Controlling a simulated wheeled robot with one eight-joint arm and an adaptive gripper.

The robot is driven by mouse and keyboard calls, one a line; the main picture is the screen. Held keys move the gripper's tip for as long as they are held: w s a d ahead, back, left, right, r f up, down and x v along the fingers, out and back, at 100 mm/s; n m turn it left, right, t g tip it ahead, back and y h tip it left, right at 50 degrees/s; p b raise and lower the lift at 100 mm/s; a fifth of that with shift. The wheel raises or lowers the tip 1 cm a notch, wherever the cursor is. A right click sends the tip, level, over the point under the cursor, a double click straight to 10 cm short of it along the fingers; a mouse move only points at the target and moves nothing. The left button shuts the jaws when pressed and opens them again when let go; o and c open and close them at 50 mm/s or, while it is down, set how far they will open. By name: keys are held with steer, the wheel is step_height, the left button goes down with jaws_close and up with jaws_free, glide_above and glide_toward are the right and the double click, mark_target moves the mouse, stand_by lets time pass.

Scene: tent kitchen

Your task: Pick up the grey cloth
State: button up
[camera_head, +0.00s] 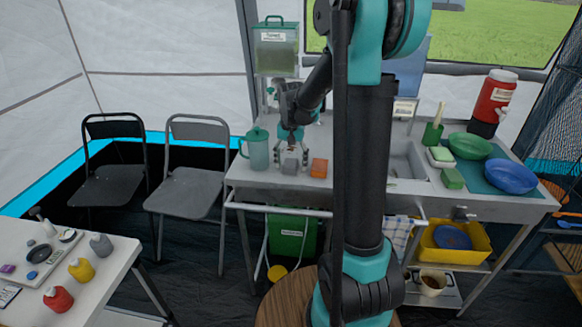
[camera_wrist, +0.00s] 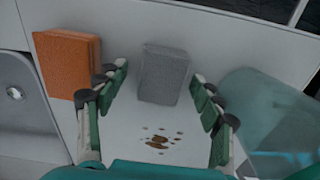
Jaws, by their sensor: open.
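The grey cloth (camera_wrist: 163,74) looks like a folded grey block on the counter top. In the wrist view it lies ahead of my gripper (camera_wrist: 158,100), roughly between the lines of its two fingers. It also shows in the head view (camera_head: 290,166), just below my gripper (camera_head: 290,150). My gripper is open and empty, with its fingers spread apart. I cannot tell how high the fingertips are above the counter. An orange block-like cloth (camera_wrist: 68,64) lies to the left of the grey one in the wrist view.
A teal pitcher (camera_head: 257,149) stands close to the left of the gripper in the head view. Brown spots (camera_wrist: 158,142) mark the counter (camera_wrist: 185,135) between the fingers. The sink (camera_head: 408,158) lies to the right. A water dispenser (camera_head: 277,52) stands behind.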

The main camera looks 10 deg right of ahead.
mark_target(291, 162)
steer(key=shift+c, duration=0.6)
steer(key=c, duration=0.9)
steer(key=shift+r, duration=0.1)
step_height(291, 162, up, 20)
